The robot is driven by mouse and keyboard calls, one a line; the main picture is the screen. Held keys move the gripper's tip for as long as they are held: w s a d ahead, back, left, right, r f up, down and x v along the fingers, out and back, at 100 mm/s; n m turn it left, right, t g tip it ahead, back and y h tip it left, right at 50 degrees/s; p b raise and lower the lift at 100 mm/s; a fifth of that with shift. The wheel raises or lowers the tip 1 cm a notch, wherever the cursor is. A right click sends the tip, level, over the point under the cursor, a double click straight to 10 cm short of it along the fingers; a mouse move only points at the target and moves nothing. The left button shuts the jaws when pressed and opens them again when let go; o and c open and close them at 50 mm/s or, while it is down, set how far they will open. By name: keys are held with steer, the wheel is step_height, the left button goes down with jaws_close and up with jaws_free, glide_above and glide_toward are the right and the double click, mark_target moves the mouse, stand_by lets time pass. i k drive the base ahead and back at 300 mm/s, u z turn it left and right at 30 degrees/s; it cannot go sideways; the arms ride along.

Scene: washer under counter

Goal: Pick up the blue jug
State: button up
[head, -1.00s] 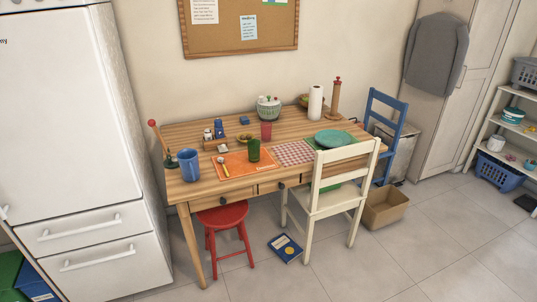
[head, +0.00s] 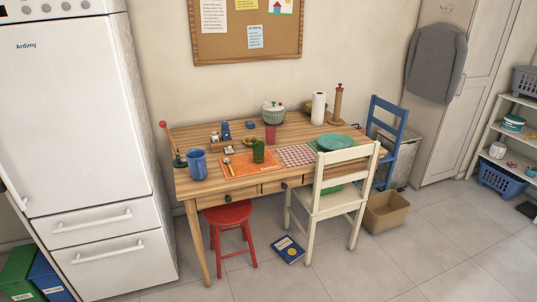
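The blue jug (head: 197,164) stands upright at the left end of the wooden table (head: 200,186), close to the front left corner. It is left of the orange placemat (head: 235,171), with its handle facing left. Nothing touches it that I can see. My gripper and arm are not in view.
A green cup (head: 259,151), red cup (head: 271,134) and small caddy (head: 226,148) stand right of the jug. A red-topped stand (head: 176,145) is behind it. The red stool (head: 228,216) and white chair (head: 338,193) block the table's front. Floor (head: 190,291) is open before them.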

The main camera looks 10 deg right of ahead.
mark_target(196, 157)
steer(key=u, duration=0.15)
steer(key=i, duration=0.95)
steer(key=z, duration=0.1)
